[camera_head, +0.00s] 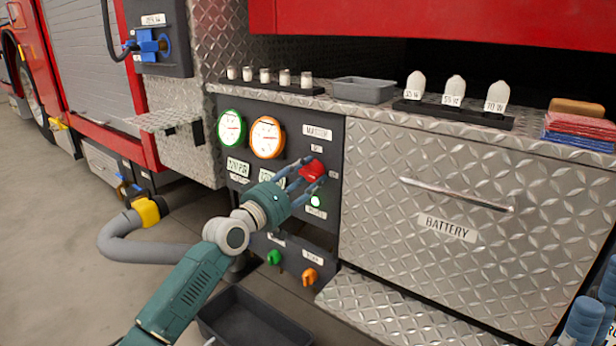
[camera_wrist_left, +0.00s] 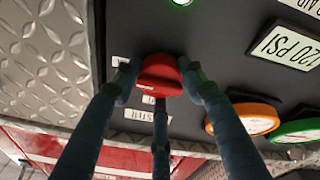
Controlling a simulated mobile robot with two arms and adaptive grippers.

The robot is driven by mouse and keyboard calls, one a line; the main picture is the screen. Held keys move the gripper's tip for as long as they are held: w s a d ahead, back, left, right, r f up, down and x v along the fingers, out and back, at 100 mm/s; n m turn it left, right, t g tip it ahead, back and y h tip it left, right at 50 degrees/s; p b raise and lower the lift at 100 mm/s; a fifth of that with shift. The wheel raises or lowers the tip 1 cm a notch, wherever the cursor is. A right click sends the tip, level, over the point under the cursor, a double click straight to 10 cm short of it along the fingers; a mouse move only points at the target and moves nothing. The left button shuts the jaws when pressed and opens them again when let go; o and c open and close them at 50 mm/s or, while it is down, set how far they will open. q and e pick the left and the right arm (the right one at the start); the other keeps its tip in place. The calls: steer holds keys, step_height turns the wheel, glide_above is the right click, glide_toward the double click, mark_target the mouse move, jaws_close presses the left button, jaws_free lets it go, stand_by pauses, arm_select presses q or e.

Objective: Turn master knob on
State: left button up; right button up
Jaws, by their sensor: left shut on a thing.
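The red master knob (camera_head: 312,170) sits on the dark control panel (camera_head: 330,140), under a label that appears to read MASTER. My left gripper (camera_head: 305,177) is at the knob, with its fingers around it. In the left wrist view the red knob (camera_wrist_left: 160,76) lies between the blue fingertips (camera_wrist_left: 158,82), which are shut on it. A small light (camera_head: 315,201) glows green below the knob; it also shows at the top of the left wrist view (camera_wrist_left: 181,2). My right gripper is not clearly in view; only bluish parts show at the lower right edge.
A green gauge (camera_head: 230,128) and an orange gauge (camera_head: 267,137) sit left of the knob. Green (camera_head: 274,257) and orange (camera_head: 310,276) knobs are below. A BATTERY drawer (camera_head: 470,200) is to the right. A dark bin (camera_head: 255,322) stands on the floor.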

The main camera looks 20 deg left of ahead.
arm_select(q)
steer(key=o, duration=1.2)
steer(key=shift+w+a+r, duration=0.1)
steer(key=shift+a+r, duration=0.25)
steer(key=shift+a, duration=0.1)
steer(key=shift+c, duration=0.2)
steer(key=shift+f, duration=0.15)
steer(key=shift+d+f, duration=0.1)
steer(key=shift+d, duration=0.1)
steer(key=v, duration=1.2)
